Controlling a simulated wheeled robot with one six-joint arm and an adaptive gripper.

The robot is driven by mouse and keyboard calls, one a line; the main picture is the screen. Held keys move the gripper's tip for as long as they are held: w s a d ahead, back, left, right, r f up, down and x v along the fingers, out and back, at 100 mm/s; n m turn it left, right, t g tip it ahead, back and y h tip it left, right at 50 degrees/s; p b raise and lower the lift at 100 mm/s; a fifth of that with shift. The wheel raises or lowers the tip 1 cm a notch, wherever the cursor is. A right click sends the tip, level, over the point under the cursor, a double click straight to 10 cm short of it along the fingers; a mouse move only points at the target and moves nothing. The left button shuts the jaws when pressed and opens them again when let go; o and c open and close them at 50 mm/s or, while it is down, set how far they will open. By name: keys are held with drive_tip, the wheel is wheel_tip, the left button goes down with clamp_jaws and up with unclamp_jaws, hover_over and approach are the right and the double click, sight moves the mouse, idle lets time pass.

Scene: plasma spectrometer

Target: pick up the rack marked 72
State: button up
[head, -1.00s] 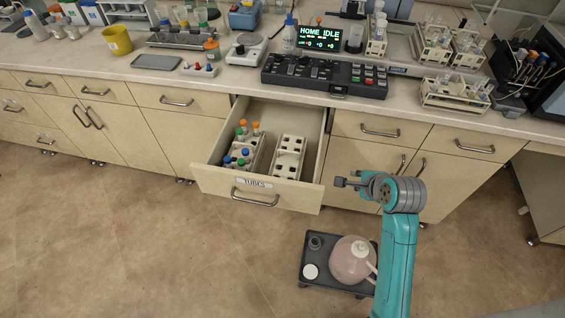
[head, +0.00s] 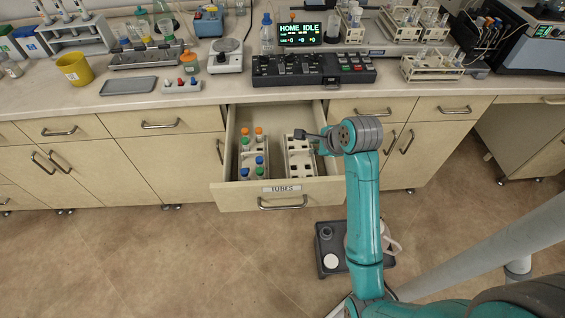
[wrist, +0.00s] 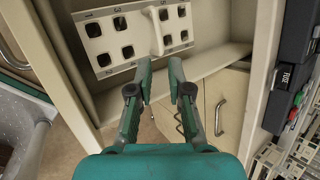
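No number 72 is legible on any rack. An open drawer labelled TUBES (head: 230,196) holds a white empty rack (head: 299,171) on its right and a rack with blue-, green- and orange-capped tubes (head: 252,160) on its left.
The bench has a control panel (head: 315,73), a HOME IDLE display (head: 299,33) and several racks at the back right, one at the front (head: 432,68). A dark cart (head: 329,242) with a vessel stands on the floor below the drawer. Drawer walls surround the racks.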

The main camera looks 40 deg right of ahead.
sight(301, 150)
drive_tip(key=x, duration=1.1)
drive_tip(key=shift+w+a+r, duration=0.1)
drive_tip(key=shift+a, duration=0.3)
clamp_jaws()
